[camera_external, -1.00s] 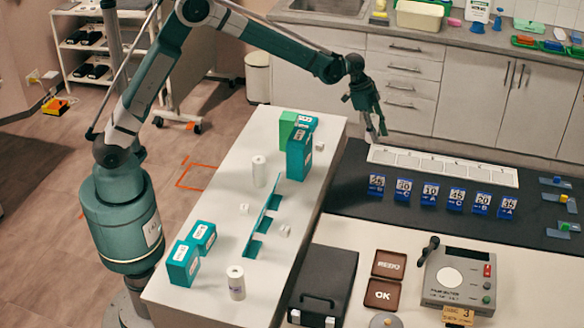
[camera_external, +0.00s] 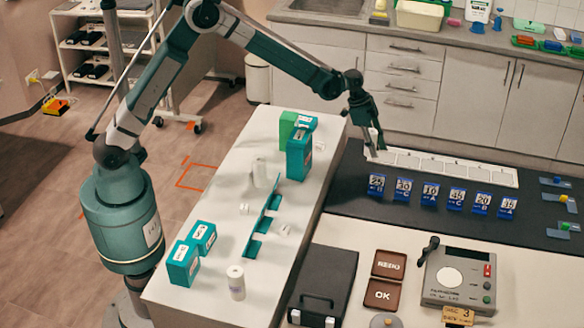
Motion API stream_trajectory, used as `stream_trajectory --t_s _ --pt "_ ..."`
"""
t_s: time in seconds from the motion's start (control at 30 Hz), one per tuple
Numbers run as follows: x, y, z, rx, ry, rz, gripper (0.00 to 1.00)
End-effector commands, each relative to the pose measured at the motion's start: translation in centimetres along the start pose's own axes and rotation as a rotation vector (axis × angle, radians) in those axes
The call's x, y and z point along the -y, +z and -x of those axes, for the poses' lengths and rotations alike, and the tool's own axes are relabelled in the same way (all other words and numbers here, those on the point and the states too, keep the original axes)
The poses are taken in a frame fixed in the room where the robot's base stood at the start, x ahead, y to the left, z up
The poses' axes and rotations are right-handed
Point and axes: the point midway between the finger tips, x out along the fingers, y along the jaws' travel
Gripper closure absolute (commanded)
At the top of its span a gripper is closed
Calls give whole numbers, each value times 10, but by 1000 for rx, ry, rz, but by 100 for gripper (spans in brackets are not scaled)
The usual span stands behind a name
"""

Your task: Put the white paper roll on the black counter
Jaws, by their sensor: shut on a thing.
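My gripper (camera_external: 369,140) is shut on a small pale thing (camera_external: 373,137), held over the far left part of the black counter (camera_external: 420,225). The thing is mostly hidden by the fingers, so I cannot tell whether it is a paper roll. Its lower end is near the left end of a white tray strip, and I cannot tell if it touches. One white paper roll (camera_external: 259,172) stands upright on the white table (camera_external: 205,295). Another white roll (camera_external: 236,283) stands upright at the near end.
The white tray strip (camera_external: 505,177) lies along the counter's back, with several blue number cards (camera_external: 430,194) in front. Teal boxes (camera_external: 299,158) and small white cubes (camera_external: 285,229) are on the white table. A black case (camera_external: 325,285) lies nearby. The counter's near left part is bare.

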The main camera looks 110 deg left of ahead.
Motion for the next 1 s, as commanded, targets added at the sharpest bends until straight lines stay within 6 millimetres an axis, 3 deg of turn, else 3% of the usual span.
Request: stream_trajectory --t_s 0.23,0.73,1.0 --pt "-1 12 -30 0 0 0 89" --pt "-1 16 -38 0 0 0 89" --pt "-1 26 -62 0 0 0 89"
